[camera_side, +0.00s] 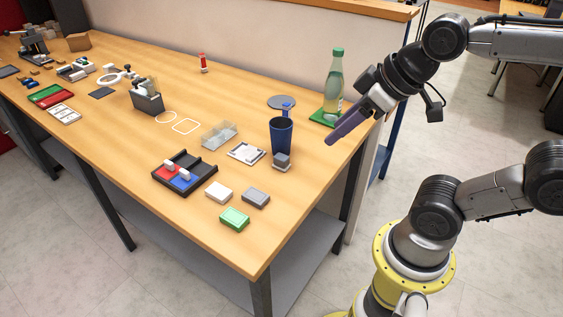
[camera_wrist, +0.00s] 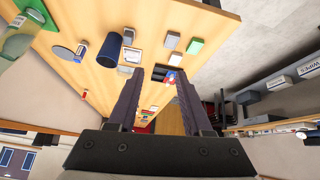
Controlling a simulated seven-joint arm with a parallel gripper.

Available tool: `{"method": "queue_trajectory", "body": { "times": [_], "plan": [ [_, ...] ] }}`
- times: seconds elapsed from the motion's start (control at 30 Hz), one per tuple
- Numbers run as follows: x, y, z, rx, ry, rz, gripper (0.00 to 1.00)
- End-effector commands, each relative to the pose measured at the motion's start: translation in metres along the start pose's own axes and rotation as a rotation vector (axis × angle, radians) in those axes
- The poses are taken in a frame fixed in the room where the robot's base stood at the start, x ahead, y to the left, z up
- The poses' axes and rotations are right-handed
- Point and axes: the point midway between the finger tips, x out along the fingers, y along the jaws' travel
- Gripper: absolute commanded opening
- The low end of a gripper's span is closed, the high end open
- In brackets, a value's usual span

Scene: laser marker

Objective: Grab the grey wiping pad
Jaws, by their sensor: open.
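The grey wiping pad (camera_side: 256,198) lies flat near the front right edge of the table, close to a white pad (camera_side: 219,192) and a green pad (camera_side: 235,219). In the wrist view the grey pad (camera_wrist: 172,40) shows near the top, between the cup and the green pad. My gripper (camera_side: 335,137) is raised near the table's right edge, up and to the right of the pad in the side view and well apart from it. The wrist view shows its two dark fingers (camera_wrist: 157,88) spread with nothing between them.
A dark blue cup (camera_side: 281,136) and a small grey block on a stand (camera_side: 282,162) stand behind the pad. A bottle (camera_side: 334,85) stands on a green mat at the back right. A black tray (camera_side: 185,174) lies left of the pads. Bare table lies right of the grey pad.

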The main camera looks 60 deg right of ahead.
Motion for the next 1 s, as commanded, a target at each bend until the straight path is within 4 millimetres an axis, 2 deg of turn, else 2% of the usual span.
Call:
{"method": "queue_trajectory", "body": {
  "times": [0.03, 0.13, 0.2, 0.27, 0.3, 0.4, 0.5, 0.67, 0.9, 1.0],
  "plan": [
    [0.011, 0.006, -0.018, -0.014, -0.005, -0.001, 0.50],
    [0.042, 0.025, -0.050, -0.024, -0.021, 0.003, 0.50],
    [0.070, 0.043, -0.064, -0.011, -0.046, 0.009, 0.50],
    [0.095, 0.060, -0.069, 0.015, -0.076, 0.013, 0.50],
    [0.110, 0.071, -0.068, 0.037, -0.098, 0.015, 0.50],
    [0.138, 0.090, -0.057, 0.099, -0.156, 0.016, 0.50],
    [0.151, 0.098, -0.043, 0.134, -0.199, 0.015, 0.50],
    [0.166, 0.100, -0.038, 0.142, -0.204, 0.017, 0.50],
    [0.210, 0.099, -0.028, 0.142, -0.204, 0.017, 0.50],
    [0.223, 0.100, -0.027, 0.142, -0.202, 0.017, 0.50]
  ]
}}
